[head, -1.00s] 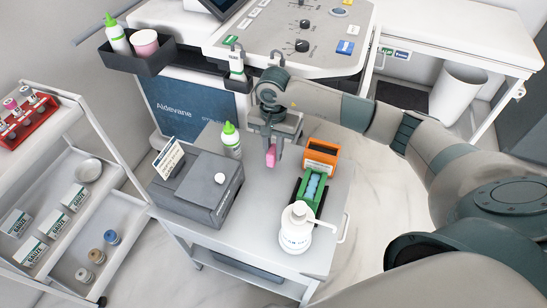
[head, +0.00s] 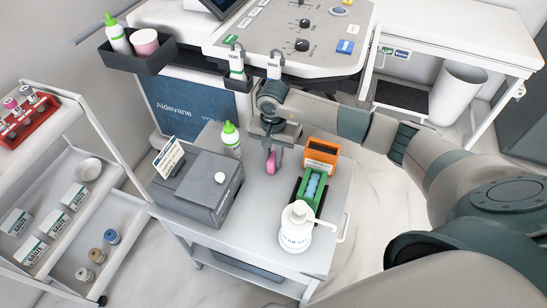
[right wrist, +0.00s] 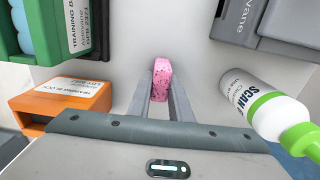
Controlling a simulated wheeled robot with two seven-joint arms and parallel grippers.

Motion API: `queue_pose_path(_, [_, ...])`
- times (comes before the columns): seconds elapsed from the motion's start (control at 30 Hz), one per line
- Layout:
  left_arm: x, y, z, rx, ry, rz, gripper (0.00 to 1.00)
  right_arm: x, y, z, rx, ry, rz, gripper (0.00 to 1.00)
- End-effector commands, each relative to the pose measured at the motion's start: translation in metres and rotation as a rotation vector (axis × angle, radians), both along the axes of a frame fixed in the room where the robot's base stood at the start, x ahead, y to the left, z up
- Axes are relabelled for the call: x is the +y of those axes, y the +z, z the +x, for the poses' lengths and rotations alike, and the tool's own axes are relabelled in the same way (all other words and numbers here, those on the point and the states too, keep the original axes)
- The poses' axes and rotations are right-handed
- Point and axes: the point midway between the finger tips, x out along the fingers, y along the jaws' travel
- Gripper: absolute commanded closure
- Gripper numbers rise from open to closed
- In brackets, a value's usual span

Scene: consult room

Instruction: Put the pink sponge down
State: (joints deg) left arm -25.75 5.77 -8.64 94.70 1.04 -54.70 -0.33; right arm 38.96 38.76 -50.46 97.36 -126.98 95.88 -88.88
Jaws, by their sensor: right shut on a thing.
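The pink sponge (head: 271,163) is between the fingertips of my right gripper (head: 273,156), over the back part of the small white cart's top (head: 262,196). In the right wrist view the speckled pink sponge (right wrist: 161,80) stands upright between the two grey fingers (right wrist: 162,100), which are shut on it. The sponge's lower end is at or just above the cart top; I cannot tell whether it touches. My left gripper is not in view.
An orange box (head: 321,155) and a green tray with blue items (head: 311,190) stand right of the sponge. A white pump bottle (head: 296,230) is at the front. A green-capped bottle (head: 231,141) and grey box (head: 200,184) stand left. Bare cart top lies between.

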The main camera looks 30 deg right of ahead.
Motion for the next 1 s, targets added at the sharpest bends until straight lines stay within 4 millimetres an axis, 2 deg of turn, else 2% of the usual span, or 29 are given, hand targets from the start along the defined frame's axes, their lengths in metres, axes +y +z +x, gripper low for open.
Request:
queue_pose_path(0.03, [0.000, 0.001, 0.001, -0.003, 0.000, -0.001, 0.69, 0.000, -0.001, 0.000, 0.000, 0.000, 0.000, 0.96])
queue_pose_path(0.07, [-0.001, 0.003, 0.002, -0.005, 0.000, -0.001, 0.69, 0.000, -0.001, 0.000, 0.000, 0.000, 0.000, 0.79])
queue_pose_path(0.13, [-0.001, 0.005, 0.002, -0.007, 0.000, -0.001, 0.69, 0.000, 0.000, 0.000, 0.000, 0.000, 0.000, 0.63])
queue_pose_path(0.7, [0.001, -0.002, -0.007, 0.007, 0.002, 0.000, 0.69, 0.000, 0.004, 0.000, 0.000, 0.000, 0.000, 0.63])
queue_pose_path(0.83, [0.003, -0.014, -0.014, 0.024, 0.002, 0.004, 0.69, -0.001, 0.020, 0.002, -0.006, 0.000, 0.000, 0.63])
queue_pose_path(1.0, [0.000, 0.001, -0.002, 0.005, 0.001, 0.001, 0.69, -0.001, 0.050, 0.002, -0.006, 0.001, -0.002, 0.63])
